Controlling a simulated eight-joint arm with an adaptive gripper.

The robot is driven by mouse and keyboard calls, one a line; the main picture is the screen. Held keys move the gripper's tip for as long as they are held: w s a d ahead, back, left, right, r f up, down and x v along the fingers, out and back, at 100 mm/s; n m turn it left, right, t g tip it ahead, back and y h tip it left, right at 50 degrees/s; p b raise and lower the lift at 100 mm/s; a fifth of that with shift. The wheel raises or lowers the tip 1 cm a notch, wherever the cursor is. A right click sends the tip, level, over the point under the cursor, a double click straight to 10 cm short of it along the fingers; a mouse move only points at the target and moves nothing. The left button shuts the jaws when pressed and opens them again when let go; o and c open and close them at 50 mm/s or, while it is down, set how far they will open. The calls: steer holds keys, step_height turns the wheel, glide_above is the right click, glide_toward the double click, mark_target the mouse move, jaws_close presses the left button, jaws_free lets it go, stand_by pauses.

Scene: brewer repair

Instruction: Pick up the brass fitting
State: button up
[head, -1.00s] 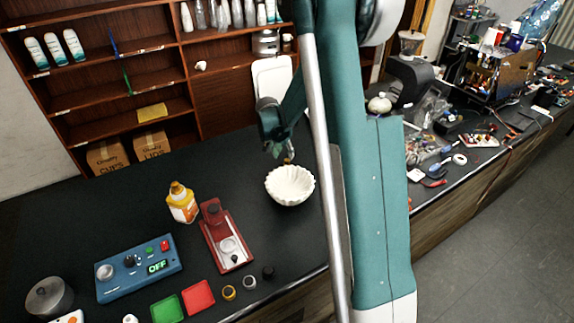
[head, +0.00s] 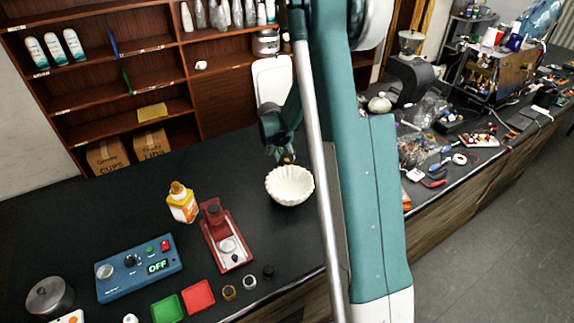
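A small brass-coloured ring, which looks like the brass fitting (head: 229,292), lies on the black counter near its front edge, right of the red square tray. A silver ring (head: 249,282) and a black round piece (head: 268,271) lie in a row beside it. My gripper (head: 287,160) is well behind and to the right of the brass ring, just above the back rim of a white fluted bowl (head: 290,186). A small brownish-gold patch shows at its tip, too small to identify. Its fingers are too small and dark to show whether they are open.
A red press-like device (head: 226,238) stands between my gripper and the rings. A yellow-labelled bottle (head: 182,204), a blue control box (head: 138,268) reading OFF, and red (head: 198,297) and green (head: 167,309) trays are to the left. My arm hides part of the counter.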

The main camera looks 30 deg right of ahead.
mark_target(287, 160)
steer(key=shift+p+x, duration=0.4)
steer(key=shift+x, duration=2.2)
steer(key=c, duration=0.9)
